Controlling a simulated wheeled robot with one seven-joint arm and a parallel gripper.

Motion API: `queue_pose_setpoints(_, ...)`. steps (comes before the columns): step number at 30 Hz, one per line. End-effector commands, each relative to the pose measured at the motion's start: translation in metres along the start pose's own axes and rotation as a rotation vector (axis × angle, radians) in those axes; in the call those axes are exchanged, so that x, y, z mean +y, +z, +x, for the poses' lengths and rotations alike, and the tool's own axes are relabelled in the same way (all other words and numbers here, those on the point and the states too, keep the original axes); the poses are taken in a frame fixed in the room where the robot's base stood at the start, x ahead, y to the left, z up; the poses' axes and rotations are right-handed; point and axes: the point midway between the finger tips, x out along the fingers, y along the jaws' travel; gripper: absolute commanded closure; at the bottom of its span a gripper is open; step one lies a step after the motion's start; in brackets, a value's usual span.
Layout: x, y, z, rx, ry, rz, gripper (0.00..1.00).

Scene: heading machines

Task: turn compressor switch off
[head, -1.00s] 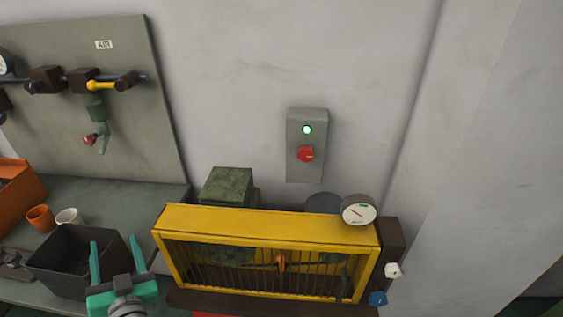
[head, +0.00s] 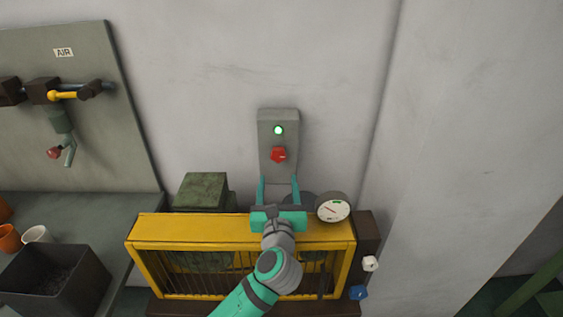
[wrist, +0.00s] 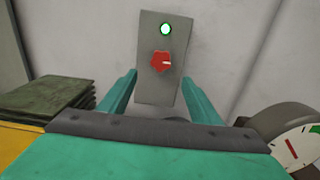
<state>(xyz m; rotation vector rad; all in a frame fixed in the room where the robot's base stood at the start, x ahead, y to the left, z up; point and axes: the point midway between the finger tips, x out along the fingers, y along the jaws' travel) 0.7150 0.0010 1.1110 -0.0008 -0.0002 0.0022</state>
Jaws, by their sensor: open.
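The compressor switch is a red knob (head: 278,154) on a grey wall box (head: 266,175). A lit green lamp (head: 278,130) sits above the knob. In the wrist view the knob (wrist: 161,62) carries a short pale mark pointing right, and the green lamp (wrist: 166,29) is lit. My gripper (head: 278,182) is open and empty, just below the knob in the head view and apart from it. In the wrist view its two teal fingers stand to the lower left and lower right of the box, with the knob between and beyond them.
The yellow compressor guard (head: 190,228) lies under my arm, with a round gauge (head: 333,207) on its right end. A green ribbed block (head: 202,191) stands behind it. A panel with air valves (head: 70,140) is at left. The wall around the switch box is clear.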

Motion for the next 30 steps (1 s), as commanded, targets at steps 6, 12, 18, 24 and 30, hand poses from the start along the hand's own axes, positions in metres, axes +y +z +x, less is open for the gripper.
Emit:
queue_pose_setpoints(6, -0.002, -0.001, 0.026, 0.001, -0.003, 0.007, 0.42)
queue_pose_setpoints(12, -0.002, -0.001, 0.062, 0.001, -0.003, 0.004, 0.42)
queue_pose_setpoints(18, -0.002, 0.000, 0.091, 0.000, -0.003, 0.003, 0.42)
queue_pose_setpoints(24, -0.002, 0.000, 0.104, 0.000, -0.003, 0.002, 0.42)
queue_pose_setpoints(30, -0.001, 0.000, 0.105, 0.000, -0.002, 0.001, 0.42)
